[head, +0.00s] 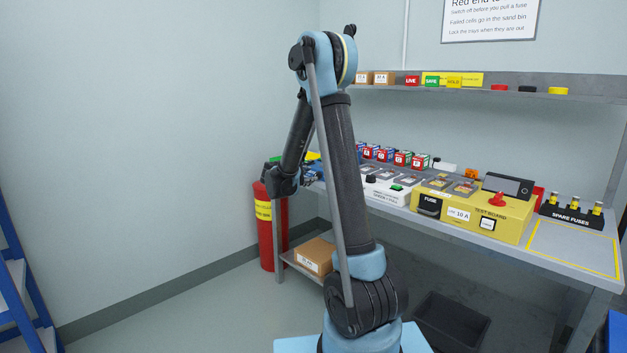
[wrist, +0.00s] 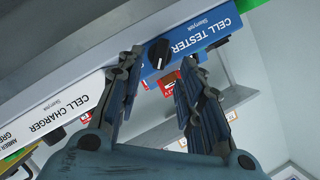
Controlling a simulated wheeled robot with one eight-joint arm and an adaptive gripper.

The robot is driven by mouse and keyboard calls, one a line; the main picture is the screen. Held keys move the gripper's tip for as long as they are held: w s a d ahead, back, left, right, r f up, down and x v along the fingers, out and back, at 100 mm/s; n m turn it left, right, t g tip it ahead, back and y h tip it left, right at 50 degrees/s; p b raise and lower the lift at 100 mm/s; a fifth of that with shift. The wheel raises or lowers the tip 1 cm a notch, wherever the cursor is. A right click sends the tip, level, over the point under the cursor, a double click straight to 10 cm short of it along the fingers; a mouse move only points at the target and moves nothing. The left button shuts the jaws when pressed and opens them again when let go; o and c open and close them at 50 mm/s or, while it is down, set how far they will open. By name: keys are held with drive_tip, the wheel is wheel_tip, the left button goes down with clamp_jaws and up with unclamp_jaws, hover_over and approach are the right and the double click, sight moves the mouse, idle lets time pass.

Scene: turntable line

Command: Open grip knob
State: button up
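The black knob (wrist: 158,53) sits on the blue front of the cell tester (wrist: 200,40) in the wrist view. It has a pale pointer line. My gripper (wrist: 161,58) is open, with one finger to the left of the knob and the other to its right in the picture. I see clear gaps between both fingers and the knob. I cannot tell how far the tips are from the panel. In the head view my wrist (head: 285,184) is at the left end of the bench; the knob is not visible there.
The white cell charger (wrist: 62,112) is left of the tester in the wrist view. In the head view the yellow test board (head: 510,222) and a spare fuse rack (head: 572,214) stand on the bench.

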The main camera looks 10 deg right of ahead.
drive_tip(key=x, duration=0.6)
clamp_jaws()
